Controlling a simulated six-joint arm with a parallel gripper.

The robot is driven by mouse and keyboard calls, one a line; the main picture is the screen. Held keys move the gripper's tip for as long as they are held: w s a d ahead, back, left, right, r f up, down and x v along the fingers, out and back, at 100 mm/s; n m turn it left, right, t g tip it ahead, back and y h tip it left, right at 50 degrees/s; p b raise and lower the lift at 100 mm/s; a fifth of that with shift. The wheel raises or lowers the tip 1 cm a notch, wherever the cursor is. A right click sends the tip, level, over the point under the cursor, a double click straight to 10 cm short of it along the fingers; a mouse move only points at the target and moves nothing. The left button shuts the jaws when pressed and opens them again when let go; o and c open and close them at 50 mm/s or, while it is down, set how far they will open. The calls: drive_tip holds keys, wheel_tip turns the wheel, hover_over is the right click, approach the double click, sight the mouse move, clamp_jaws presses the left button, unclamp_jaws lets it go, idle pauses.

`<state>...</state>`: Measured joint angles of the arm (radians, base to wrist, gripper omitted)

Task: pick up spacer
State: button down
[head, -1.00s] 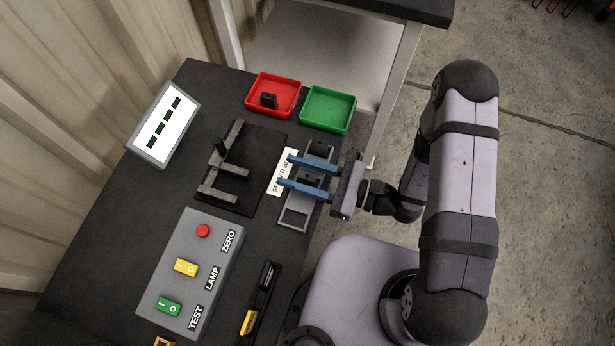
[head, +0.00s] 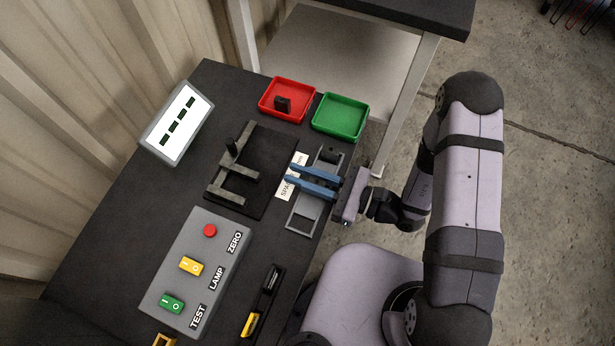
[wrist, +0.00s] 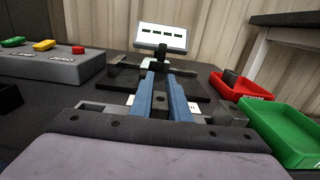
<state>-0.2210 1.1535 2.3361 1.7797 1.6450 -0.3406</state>
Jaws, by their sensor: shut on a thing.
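My gripper (head: 290,176) is over the grey spacer rack (head: 303,214), its two blue fingers drawn close together. In the wrist view, the fingers (wrist: 164,76) have a dark spacer (wrist: 161,98) with a round hole between them, near their base. In the head view that spacer is mostly hidden by the fingers, and I cannot tell whether it is clear of the rack. Another dark block (head: 329,154) sits at the rack's far end. A white spacer label (head: 284,189) lies beside the rack, partly covered by the fingers.
A black plate with a grey fixture (head: 236,187) and upright post is left of the rack. A red tray (head: 268,99) holds a dark block; a green tray (head: 340,117) is empty. A control box (head: 185,230) with buttons and a display (head: 176,123) stand farther left.

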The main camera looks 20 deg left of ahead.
wheel_tip(320, 180, up, 10)
drive_tip(key=p, duration=0.2)
idle(0.5)
